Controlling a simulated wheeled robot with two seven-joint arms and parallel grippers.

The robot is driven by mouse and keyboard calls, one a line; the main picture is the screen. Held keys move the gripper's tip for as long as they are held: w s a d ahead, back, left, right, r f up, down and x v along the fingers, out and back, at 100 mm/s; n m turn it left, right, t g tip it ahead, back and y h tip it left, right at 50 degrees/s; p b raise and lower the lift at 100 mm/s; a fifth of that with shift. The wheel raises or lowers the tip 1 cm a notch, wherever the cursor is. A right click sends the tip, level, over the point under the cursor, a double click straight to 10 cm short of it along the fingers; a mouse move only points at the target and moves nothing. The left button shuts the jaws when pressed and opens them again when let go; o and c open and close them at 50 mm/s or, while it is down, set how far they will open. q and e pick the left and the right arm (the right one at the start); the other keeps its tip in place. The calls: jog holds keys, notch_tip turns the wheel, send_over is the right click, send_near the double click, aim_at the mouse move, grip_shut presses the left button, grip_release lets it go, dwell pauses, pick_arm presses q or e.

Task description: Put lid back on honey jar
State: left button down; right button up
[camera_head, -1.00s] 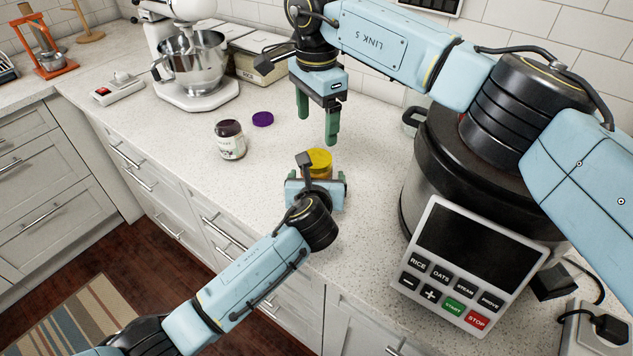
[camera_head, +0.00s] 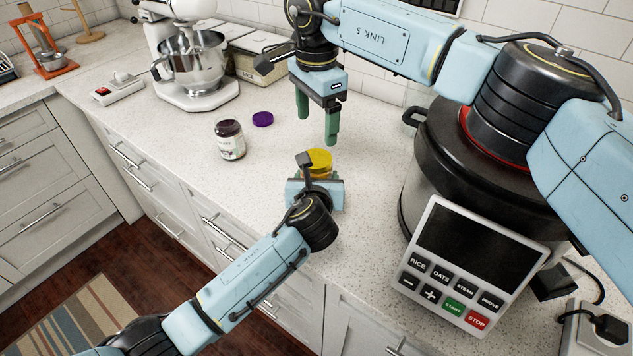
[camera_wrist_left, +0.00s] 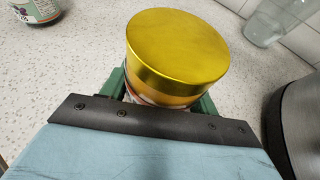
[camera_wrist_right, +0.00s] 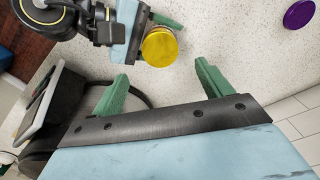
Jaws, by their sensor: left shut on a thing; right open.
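The honey jar (camera_head: 320,176) stands on the counter with its gold lid (camera_head: 319,161) on top. In the left wrist view, the gold lid (camera_wrist_left: 177,50) covers the jar's mouth and hides most of the jar below. My left gripper (camera_head: 316,187) is shut on the jar's body below the lid, with green fingers on both sides. My right gripper (camera_head: 317,127) is open and empty, above and behind the jar. In the right wrist view, the gold lid (camera_wrist_right: 159,47) lies beyond the open right fingers (camera_wrist_right: 163,76), apart from them.
A labelled jar with a dark purple top (camera_head: 230,140) and a loose purple lid (camera_head: 263,119) are to the left. A stand mixer (camera_head: 190,65) is farther back. A large cooker (camera_head: 470,230) stands close on the right. The counter's front edge is near the left arm.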

aim_at(316, 158)
dwell(0.3)
jog(key=shift+f, duration=4)
